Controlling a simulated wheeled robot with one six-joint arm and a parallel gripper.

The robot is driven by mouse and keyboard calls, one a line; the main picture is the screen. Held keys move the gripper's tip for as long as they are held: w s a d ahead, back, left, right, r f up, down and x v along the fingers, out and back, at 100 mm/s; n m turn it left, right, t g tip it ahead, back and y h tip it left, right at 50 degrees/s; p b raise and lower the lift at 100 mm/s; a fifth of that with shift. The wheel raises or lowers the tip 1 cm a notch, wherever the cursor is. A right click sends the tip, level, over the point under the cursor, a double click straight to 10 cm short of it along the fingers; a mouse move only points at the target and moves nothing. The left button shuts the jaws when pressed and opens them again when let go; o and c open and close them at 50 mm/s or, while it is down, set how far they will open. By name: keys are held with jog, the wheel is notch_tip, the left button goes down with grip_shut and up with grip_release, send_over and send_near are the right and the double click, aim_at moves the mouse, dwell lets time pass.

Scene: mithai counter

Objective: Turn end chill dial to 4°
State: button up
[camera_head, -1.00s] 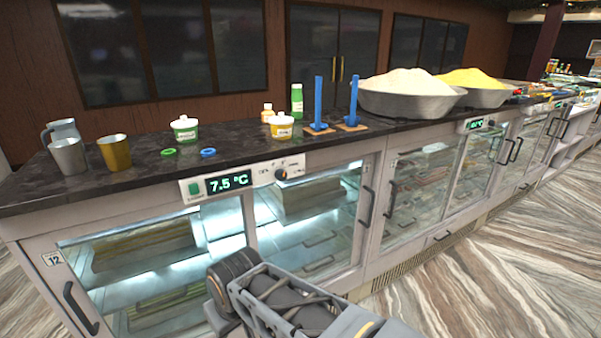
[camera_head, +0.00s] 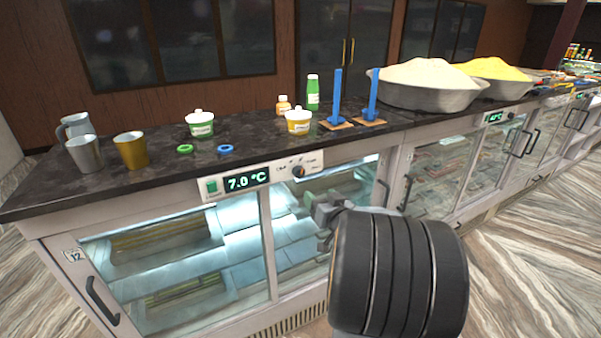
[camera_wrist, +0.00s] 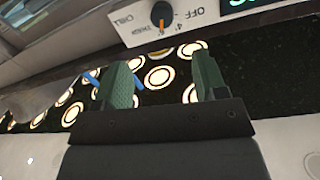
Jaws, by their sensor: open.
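The control panel (camera_head: 262,178) on the front edge of the near cabinet has a green switch, a display (camera_head: 246,180) reading 7.0 °C and a dark round dial (camera_head: 298,171). In the wrist view the dial (camera_wrist: 162,12) is at the top edge, partly cut off, with an orange pointer mark and printed labels around it; which label it points at is unclear. My gripper (camera_head: 317,213) is below and right of the dial in the head view. In the wrist view my gripper (camera_wrist: 158,62) is open, its two green fingers apart and empty, not touching the dial.
The dark counter (camera_head: 250,135) holds metal cups (camera_head: 131,149), small tubs (camera_head: 200,124), blue stands (camera_head: 337,100) and large bowls of powder (camera_head: 425,95). Glass doors (camera_head: 170,262) with handles lie below the panel. A second display (camera_head: 494,117) is farther right.

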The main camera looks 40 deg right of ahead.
aim_at(300, 174)
jog(key=shift+t, duration=0.3)
jog(key=w+d+p, duration=0.1)
jog(key=w, duration=0.8)
jog(key=w+d+p, duration=0.1)
jog(key=w, duration=0.3)
jog(key=shift+w+d+r+p, duration=0.15)
jog(key=shift+d+p, duration=0.15)
jog(key=c, duration=0.9)
